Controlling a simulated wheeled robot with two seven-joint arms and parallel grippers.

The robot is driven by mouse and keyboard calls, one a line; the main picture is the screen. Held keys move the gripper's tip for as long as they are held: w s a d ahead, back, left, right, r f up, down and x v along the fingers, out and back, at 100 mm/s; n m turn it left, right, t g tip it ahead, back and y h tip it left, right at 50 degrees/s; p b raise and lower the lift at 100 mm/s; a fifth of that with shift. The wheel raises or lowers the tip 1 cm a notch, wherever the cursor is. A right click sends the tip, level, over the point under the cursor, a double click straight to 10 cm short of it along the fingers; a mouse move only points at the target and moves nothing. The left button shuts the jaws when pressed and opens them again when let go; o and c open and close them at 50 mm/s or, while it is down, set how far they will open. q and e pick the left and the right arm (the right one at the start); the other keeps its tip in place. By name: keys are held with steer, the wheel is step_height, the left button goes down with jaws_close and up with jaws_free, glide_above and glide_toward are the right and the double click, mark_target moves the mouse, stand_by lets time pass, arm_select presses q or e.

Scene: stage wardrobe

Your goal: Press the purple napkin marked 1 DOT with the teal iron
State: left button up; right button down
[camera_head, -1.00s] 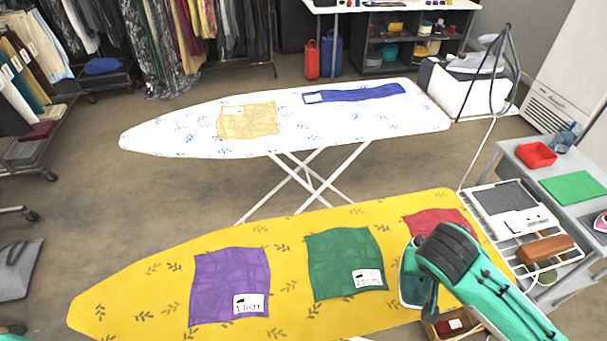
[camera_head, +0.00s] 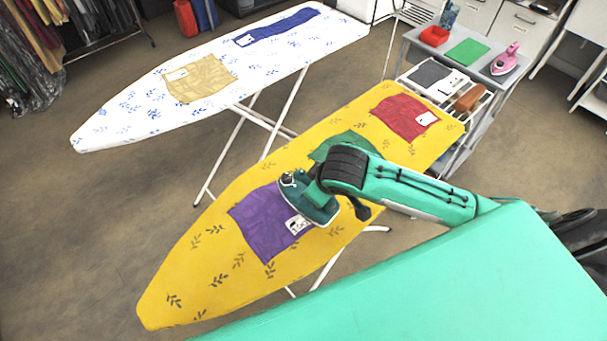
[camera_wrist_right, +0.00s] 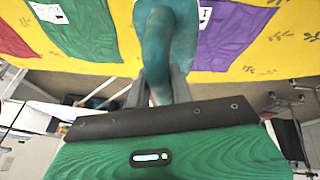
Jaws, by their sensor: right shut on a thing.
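The purple napkin (camera_head: 262,228) lies wrinkled on the yellow ironing board (camera_head: 205,265); its white tag (camera_head: 297,225) is partly covered, so its marking is not readable now. My right gripper (camera_wrist_right: 158,92) is shut on the handle of the teal iron (camera_head: 318,207). The iron is at the napkin's edge on the green napkin's side, overlapping part of it. I cannot tell whether its sole touches the cloth. The purple napkin also shows right of the iron in the wrist view (camera_wrist_right: 235,38). My left gripper is not in view.
The green napkin (camera_head: 340,144) is partly behind my right arm. A red napkin (camera_head: 405,116) lies near the board's square end. A white board (camera_head: 130,118) with tan and blue napkins stands behind. A pink iron (camera_head: 505,62) stands on a grey table. The yellow board's pointed end is bare.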

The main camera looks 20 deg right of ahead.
steer(key=n+y+p, duration=0.1)
steer(key=n, duration=0.2)
steer(key=n+g+y+p, duration=0.1)
steer(key=n, duration=0.1)
steer(key=a+r+n+y+p, duration=0.1)
steer(key=n+p, duration=0.1)
steer(key=n, duration=0.1)
steer(key=shift+w+n+g, duration=0.15)
steer(key=shift+n+g, duration=0.15)
steer(key=n+p, duration=0.1)
steer(key=n, duration=0.1)
steer(key=r+n+g+y+p, duration=0.1)
steer(key=n, duration=0.1)
steer(key=n+g+p, duration=0.1)
steer(key=shift+w+a+r+n+y, duration=0.15)
steer(key=shift+a+r+n+y, duration=0.15)
steer(key=shift+n, duration=0.1)
arm_select(q)
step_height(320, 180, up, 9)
steer(key=p, duration=0.1)
arm_select(e)
steer(key=shift+w+d+r+n+g, duration=0.15)
steer(key=shift+n+g, duration=0.25)
steer(key=shift+n, duration=0.5)
step_height(320, 180, down, 6)
steer(key=b, duration=0.6)
steer(key=shift+f, duration=0.25)
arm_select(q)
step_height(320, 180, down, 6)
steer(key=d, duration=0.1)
